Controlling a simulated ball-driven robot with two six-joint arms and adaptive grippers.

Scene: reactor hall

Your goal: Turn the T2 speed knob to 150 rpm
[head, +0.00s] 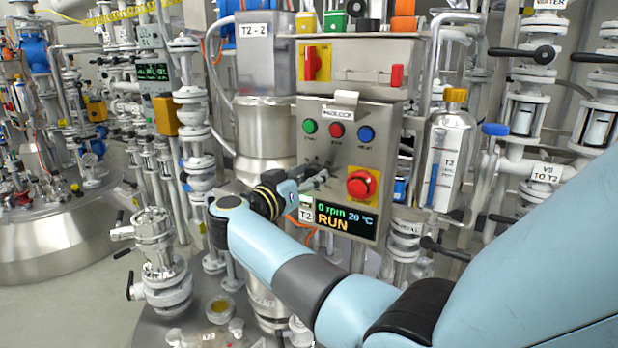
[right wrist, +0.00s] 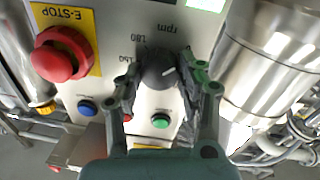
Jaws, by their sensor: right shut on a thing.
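The T2 control box (head: 385,140) stands upright in the middle of the head view. Its display (head: 345,219) reads 0 rpm, 20 °C and RUN, with a T2 label beside it. The dark round speed knob (right wrist: 159,68) shows in the right wrist view, with a pale pointer mark and printed figures around it, 180 and rpm among them. My right gripper (right wrist: 160,85) is shut on the knob, one finger on each side. In the head view my right gripper (head: 316,178) reaches the panel and hides the knob. My left gripper is not in view.
A red emergency stop (head: 361,184) on a yellow plate sits close beside the gripper. Green (head: 310,126), red (head: 336,130) and blue (head: 365,134) buttons sit above. A steel T2 bottle (head: 447,150) and pipes crowd the right side.

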